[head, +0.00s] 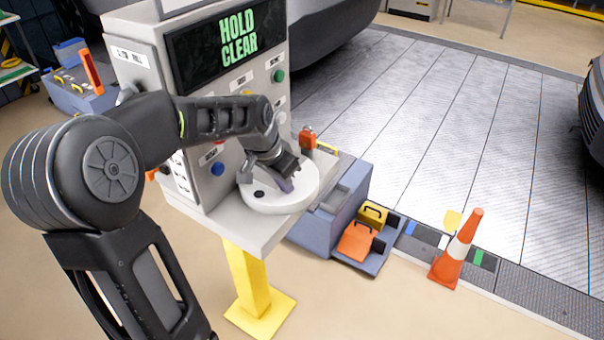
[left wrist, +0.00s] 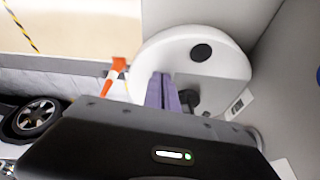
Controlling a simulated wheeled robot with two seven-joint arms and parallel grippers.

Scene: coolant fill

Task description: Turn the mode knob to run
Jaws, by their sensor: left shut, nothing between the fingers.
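A grey control cabinet (head: 140,68) has a screen (head: 225,45) reading HOLD CLEAR in green. A green button (head: 278,76) and a blue button (head: 217,169) show on its front. I cannot pick out the mode knob; my arm hides part of the panel. A thick white round disc (head: 280,204) with a black spot sits on the cabinet's shelf; it also shows in the left wrist view (left wrist: 222,62). My left gripper (head: 287,186) is shut and empty, its purplish fingertips (left wrist: 162,92) over the disc; contact is unclear. My right gripper is not in view.
An orange-red handled item (head: 307,140) stands beside the disc. A blue-grey bin unit (head: 318,225) with orange and yellow boxes stands right of the yellow post (head: 246,280). A traffic cone (head: 458,250) stands farther right. The ribbed floor (head: 480,130) behind is mostly clear.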

